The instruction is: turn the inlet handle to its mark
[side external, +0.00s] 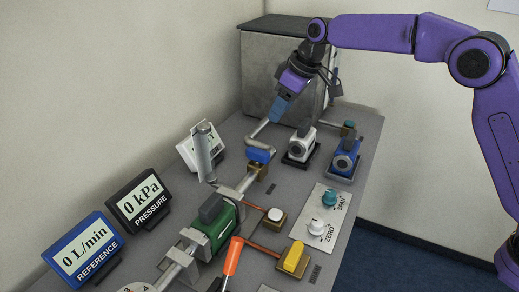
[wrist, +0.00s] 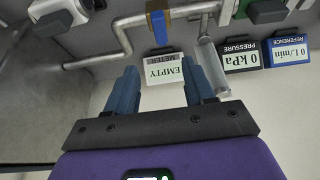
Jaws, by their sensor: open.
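A blue handle (side external: 260,155) sits on a brass valve (side external: 258,171) in the pipe line that comes from the grey tank. It also shows at the top of the wrist view (wrist: 160,28). No label naming it the inlet handle is readable, and I cannot make out its mark. My gripper (side external: 279,110) is above the pipe near the tank, up and to the right of the blue handle in the side view. In the wrist view my gripper (wrist: 160,76) has its two blue fingers wide apart with nothing between them. It is clear of the handle.
The grey tank (side external: 270,75) stands behind my gripper. White (side external: 302,145) and blue (side external: 344,158) devices stand to the right.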

